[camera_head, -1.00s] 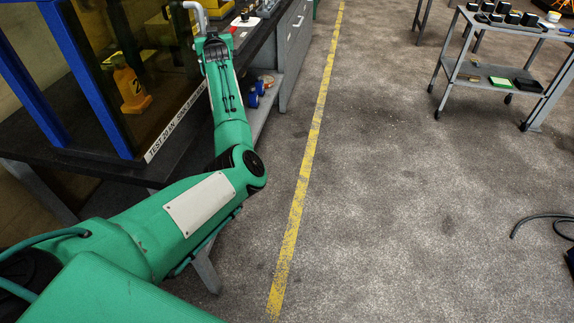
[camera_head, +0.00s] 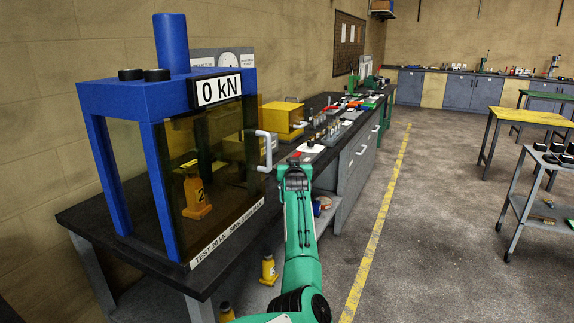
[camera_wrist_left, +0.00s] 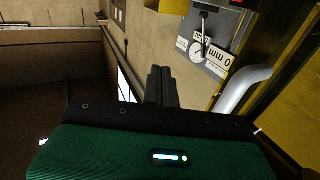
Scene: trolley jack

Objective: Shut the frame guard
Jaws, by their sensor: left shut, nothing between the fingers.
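The frame guard (camera_head: 228,165) is a tinted amber see-through panel on the front of a blue press frame (camera_head: 155,150). A pale bent handle (camera_head: 266,150) is on its right edge; the handle also shows in the left wrist view (camera_wrist_left: 240,92). I cannot tell whether the guard is fully against the frame. My left gripper (camera_head: 296,164) is just right of the handle, apparently apart from it. In the left wrist view its fingers (camera_wrist_left: 161,82) are together and empty, with the handle to their right. My right gripper is not in view.
Behind the guard stands a yellow bottle jack (camera_head: 195,192) marked 2. A display (camera_head: 218,88) reads 0 kN. The dark bench (camera_head: 95,210) continues back with a yellow box (camera_head: 282,118) and small parts. A grey trolley (camera_head: 540,208) stands right; the floor between is clear.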

